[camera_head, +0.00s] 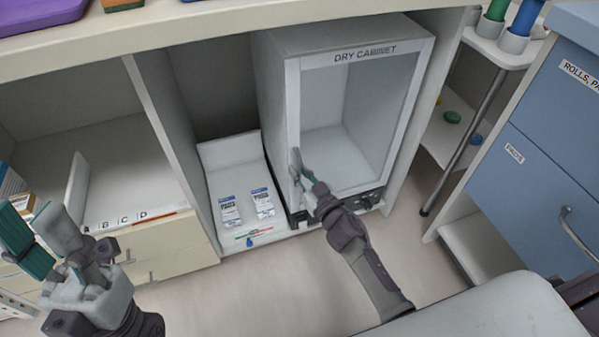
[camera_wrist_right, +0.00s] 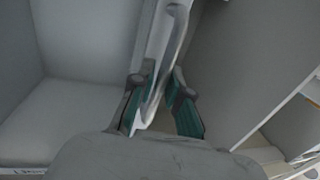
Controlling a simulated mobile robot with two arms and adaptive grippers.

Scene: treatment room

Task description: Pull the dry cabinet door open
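The dry cabinet (camera_head: 282,75) is a white box with its name above a framed glass door (camera_head: 345,115). The door looks shut, flush with the cabinet front. A pale upright handle (camera_head: 295,165) is at the door's lower left edge; it also shows in the right wrist view (camera_wrist_right: 178,38). My right gripper (camera_head: 305,174) is at this handle. In the right wrist view its two teal-padded fingers (camera_wrist_right: 163,72) stand apart on either side of the handle; contact is not clear. My left gripper (camera_head: 40,228) is open and empty at the lower left, away from the cabinet.
A shelf (camera_head: 228,190) with two small packs stands left of the cabinet. A rack with a metal leg (camera_head: 465,140) and blue drawers (camera_head: 545,185) stand on the right. The counter (camera_head: 225,22) runs above. Floor in front is partly clear; a pale padded surface (camera_head: 500,312) is lower right.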

